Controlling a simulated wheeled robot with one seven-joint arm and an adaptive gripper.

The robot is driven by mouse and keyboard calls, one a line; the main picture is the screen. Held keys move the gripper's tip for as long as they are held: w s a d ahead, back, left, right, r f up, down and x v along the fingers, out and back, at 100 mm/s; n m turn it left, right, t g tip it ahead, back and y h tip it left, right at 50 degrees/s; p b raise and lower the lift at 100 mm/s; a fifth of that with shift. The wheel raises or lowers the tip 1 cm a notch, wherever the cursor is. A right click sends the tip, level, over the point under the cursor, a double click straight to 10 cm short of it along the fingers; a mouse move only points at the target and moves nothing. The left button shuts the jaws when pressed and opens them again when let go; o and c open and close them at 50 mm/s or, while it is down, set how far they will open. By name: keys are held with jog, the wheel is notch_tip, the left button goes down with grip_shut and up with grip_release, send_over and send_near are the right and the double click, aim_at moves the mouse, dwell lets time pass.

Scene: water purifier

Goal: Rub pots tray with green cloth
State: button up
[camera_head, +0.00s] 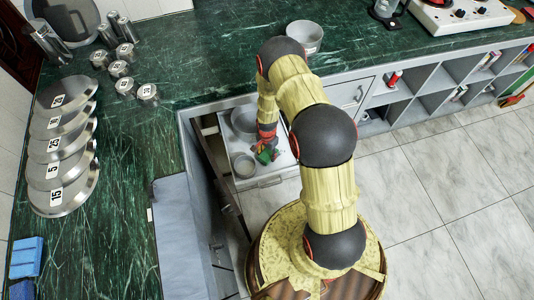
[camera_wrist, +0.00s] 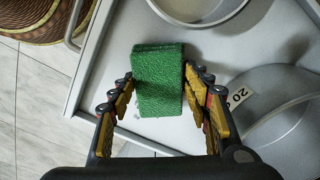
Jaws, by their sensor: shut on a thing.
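The green cloth (camera_wrist: 158,80) is a flat green block between the fingers of my gripper (camera_wrist: 160,92), which is shut on it. In the head view the green cloth (camera_head: 267,155) shows just below my gripper (camera_head: 265,142), over the pots tray (camera_head: 280,172). The tray (camera_wrist: 110,55) is a light grey pulled-out drawer holding metal pots. One round pot (camera_wrist: 200,8) is at the top of the wrist view, and a larger one labelled 20 (camera_wrist: 275,115) is at the right. I cannot tell whether the cloth touches the tray.
Several numbered lids (camera_head: 62,150) lie on the green counter (camera_head: 120,230) at the left, near small numbered canisters (camera_head: 125,87). A metal pot (camera_head: 304,37) stands on the back counter. A blue sponge (camera_head: 26,257) lies at the lower left. Open shelves (camera_head: 440,92) are at the right.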

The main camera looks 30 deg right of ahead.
aim_at(282, 154)
jog(key=shift+f+b, duration=0.35)
jog(key=shift+f, duration=0.25)
jog(key=shift+d, duration=0.1)
jog(key=shift+s+d+r, duration=0.1)
jog(key=shift+s+d, duration=0.1)
jog(key=shift+d, duration=0.6)
jog(key=shift+s+d+r, duration=0.1)
jog(key=shift+s+d, duration=0.05)
jog(key=shift+d, duration=0.6)
jog(key=shift+s+d+f+b, duration=0.1)
jog(key=shift+s+d+b, duration=0.15)
jog(key=shift+d, duration=0.8)
jog(key=shift+s+d+f+b, duration=0.1)
jog(key=shift+s+d, duration=0.1)
jog(key=shift+d, duration=0.8)
jog(key=shift+o, duration=0.4)
jog(key=shift+s+d, duration=0.1)
jog(key=shift+d, duration=1.2)
jog(key=shift+r, duration=0.1)
